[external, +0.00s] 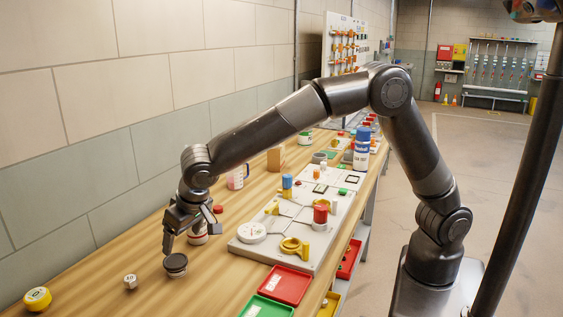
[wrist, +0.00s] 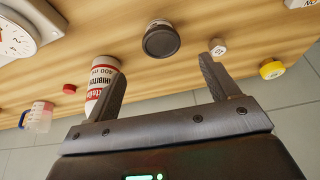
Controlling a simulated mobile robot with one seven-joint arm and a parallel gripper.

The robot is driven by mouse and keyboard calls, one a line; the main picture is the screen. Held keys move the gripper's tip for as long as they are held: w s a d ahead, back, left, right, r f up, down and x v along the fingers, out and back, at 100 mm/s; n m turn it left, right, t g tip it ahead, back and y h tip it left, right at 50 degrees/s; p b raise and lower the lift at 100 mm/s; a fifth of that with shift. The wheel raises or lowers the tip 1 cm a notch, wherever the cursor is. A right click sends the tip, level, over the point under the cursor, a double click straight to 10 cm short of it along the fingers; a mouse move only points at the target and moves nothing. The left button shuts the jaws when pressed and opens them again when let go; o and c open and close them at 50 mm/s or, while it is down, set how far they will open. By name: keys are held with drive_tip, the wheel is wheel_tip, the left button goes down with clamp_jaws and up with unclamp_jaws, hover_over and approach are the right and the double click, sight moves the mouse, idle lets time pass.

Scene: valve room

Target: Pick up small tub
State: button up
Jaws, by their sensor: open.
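A small tub (external: 176,264) with a dark round lid and a pale body stands upright on the wooden bench. In the wrist view the small tub (wrist: 161,40) lies ahead of the fingertips, roughly centred between them. My gripper (external: 190,238) is open and empty, pointing down just above and behind the tub in the external view. In the wrist view both fingers of my gripper (wrist: 165,65) are spread apart, and neither visibly touches the tub.
A white bottle with red print (wrist: 101,82) stands close to the left finger. A small white hex piece (external: 130,281) and a yellow round container (external: 37,298) sit left of the tub. A grey board with parts (external: 275,238) and red tray (external: 286,284) are right.

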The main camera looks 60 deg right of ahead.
sight(176, 260)
drive_tip(key=x, duration=1)
drive_tip(key=shift+w+f, duration=0.15)
drive_tip(key=shift+f, duration=0.15)
drive_tip(key=shift+a, duration=0.1)
drive_tip(key=c, duration=1)
drive_tip(key=shift+o, duration=0.2)
drive_tip(key=shift+r, duration=0.1)
